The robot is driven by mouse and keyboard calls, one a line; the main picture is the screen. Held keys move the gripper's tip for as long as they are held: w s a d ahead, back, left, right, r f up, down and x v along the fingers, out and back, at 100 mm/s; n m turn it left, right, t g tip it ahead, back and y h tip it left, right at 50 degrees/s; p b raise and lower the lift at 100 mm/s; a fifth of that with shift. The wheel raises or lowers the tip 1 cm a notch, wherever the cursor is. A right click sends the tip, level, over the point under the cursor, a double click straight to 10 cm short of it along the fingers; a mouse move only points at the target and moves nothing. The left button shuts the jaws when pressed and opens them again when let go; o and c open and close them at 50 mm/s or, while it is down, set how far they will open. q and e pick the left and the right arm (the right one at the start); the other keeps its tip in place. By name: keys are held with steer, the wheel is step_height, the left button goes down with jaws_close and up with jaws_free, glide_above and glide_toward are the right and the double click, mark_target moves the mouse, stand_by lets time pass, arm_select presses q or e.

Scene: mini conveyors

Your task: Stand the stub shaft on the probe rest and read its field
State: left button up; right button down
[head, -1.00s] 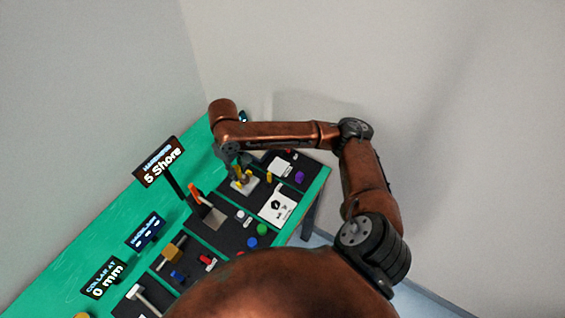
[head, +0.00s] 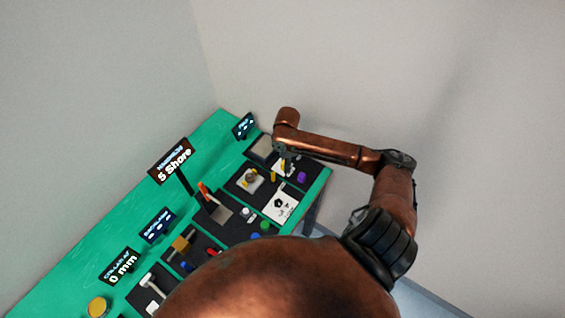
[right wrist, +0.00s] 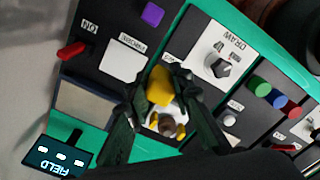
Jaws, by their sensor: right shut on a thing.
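My right gripper (right wrist: 163,80) is shut on a short yellow piece, which I take for the stub shaft (right wrist: 160,88); the fingers hide part of it. In the head view this gripper (head: 284,166) is small and hangs over the far right of the bench. The FIELD display (right wrist: 58,158) shows only dashes; it also shows in the head view (head: 243,127). A bare grey plate (right wrist: 84,106), perhaps the probe rest, lies in front of this display, apart from the gripper. My left gripper is out of view.
A white base with a round fitting (head: 249,184) sits near the gripper. A white pad (right wrist: 122,60), a red switch (right wrist: 72,50) and a purple block (right wrist: 152,14) lie close by. A tall sign (head: 171,162) reads 5 Shore.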

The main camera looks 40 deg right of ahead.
steer(key=w+d+f, duration=0.1)
steer(key=w+f, duration=0.1)
steer(key=w+d+f, duration=0.1)
steer(key=w+f, duration=0.1)
steer(key=w+d+f, duration=0.1)
steer(key=w+f, duration=0.1)
steer(key=shift+d, duration=0.2)
steer(key=shift+w+d+f, duration=0.25)
steer(key=shift+w+f, duration=0.15)
steer(key=shift+f, duration=0.25)
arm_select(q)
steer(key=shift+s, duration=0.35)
arm_select(e)
steer(key=shift+f, duration=1.45)
steer(key=shift+f, duration=0.15)
steer(key=c, duration=1.7)
jaws_free()
steer(key=shift+c, duration=0.2)
